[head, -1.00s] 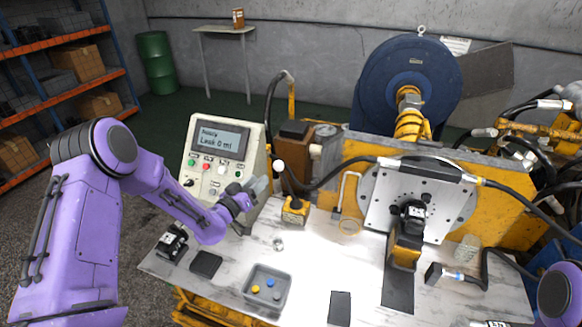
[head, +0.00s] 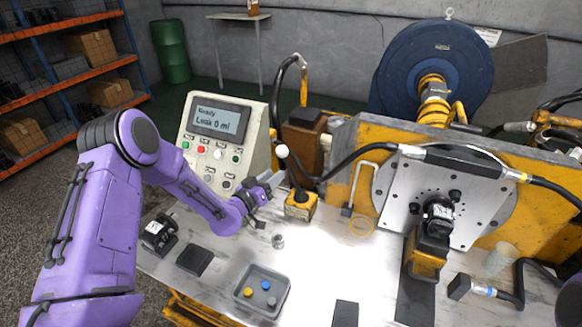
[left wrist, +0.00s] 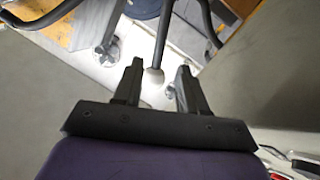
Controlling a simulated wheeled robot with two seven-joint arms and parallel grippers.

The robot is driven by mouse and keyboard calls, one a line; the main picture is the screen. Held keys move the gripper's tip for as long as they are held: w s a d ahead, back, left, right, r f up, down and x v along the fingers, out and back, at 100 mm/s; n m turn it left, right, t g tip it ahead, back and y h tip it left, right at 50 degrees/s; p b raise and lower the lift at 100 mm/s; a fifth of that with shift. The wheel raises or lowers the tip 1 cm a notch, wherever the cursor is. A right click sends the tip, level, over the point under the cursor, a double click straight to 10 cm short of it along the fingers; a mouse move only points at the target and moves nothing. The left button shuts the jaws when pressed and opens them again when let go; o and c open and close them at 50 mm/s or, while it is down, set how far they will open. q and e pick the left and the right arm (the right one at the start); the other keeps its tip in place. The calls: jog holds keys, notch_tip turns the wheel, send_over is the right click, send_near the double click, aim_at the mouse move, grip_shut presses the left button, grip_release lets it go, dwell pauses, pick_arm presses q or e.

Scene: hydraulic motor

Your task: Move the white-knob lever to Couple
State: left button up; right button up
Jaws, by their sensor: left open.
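The white-knob lever stands on a yellow base (head: 300,207) on the bench, its white knob (head: 282,151) at the top of a dark rod leaning left. My left gripper (head: 275,181) is just left of and a little below the knob. In the left wrist view the knob (left wrist: 153,78) shows between the tips of the two open fingers (left wrist: 155,80), with the rod running up and away. I cannot tell whether either finger touches it. Position labels on the base are too small to read. My right gripper is not in view.
A control panel (head: 216,140) with a screen reading "Leak 0 ml" stands behind my left gripper. A grey tray (head: 262,291) with small coloured parts lies in front. A yellow frame with a round plate (head: 445,190) and a black hose (head: 350,160) are to the right.

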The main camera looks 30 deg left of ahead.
aim_at(290, 169)
pick_arm(q)
jog(key=w+d+p, duration=0.1)
jog(key=w+p, duration=0.1)
jog(key=w, duration=0.7)
jog(key=shift+w+d+r, duration=0.15)
jog(key=shift+w+d, duration=0.15)
jog(key=shift+w, duration=0.05)
grip_shut()
